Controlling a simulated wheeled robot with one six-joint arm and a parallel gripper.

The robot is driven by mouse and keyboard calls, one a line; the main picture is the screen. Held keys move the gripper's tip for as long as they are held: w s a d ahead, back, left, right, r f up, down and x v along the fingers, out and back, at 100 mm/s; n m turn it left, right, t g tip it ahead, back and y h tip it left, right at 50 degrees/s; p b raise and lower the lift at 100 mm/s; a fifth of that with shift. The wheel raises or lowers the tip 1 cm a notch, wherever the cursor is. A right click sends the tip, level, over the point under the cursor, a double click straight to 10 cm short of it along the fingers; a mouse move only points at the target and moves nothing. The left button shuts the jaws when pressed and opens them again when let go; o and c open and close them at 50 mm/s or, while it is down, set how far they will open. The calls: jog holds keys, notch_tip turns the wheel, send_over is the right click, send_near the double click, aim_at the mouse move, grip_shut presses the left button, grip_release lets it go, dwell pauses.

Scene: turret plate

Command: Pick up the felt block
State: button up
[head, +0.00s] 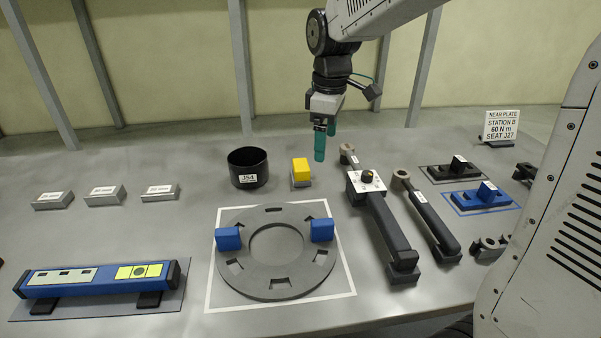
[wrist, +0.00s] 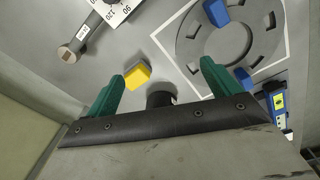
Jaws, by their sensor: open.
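A yellow block (head: 301,166), which I take as the felt block, sits on a small grey base (head: 301,183) in the head view, between the black cup and a long grey tool. In the wrist view the yellow block (wrist: 137,76) lies nearer the left finger, between the two fingers as seen. My gripper (head: 325,143) has green fingers and hangs above the table, to the right of the block in the head view. In the wrist view the gripper (wrist: 163,72) is open with nothing between its fingers.
A black cup (head: 248,168) stands left of the block. A grey ring plate (head: 262,288) with two blue blocks (head: 228,239) lies in front. Long tools (head: 385,225) lie to the right. A blue bar (head: 75,290) and small labelled blocks (head: 104,196) are on the left.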

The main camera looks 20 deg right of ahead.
aim_at(301, 164)
jog(key=w+f+n, duration=0.1)
jog(key=w+f, duration=0.1)
jog(key=w, duration=0.2)
jog(key=w+a+f+n, duration=0.1)
jog(key=w+f+n, duration=0.1)
jog(key=w+f, duration=0.1)
jog(key=w+f+n, duration=0.2)
jog(key=w+f, duration=0.1)
jog(key=w, duration=0.1)
jog(key=shift+w+a, duration=0.35)
jog(key=shift+w, duration=0.05)
jog(key=f, duration=0.8)
jog(key=shift+w+d, duration=0.15)
jog(key=shift+w, duration=0.15)
jog(key=c, duration=1.1)
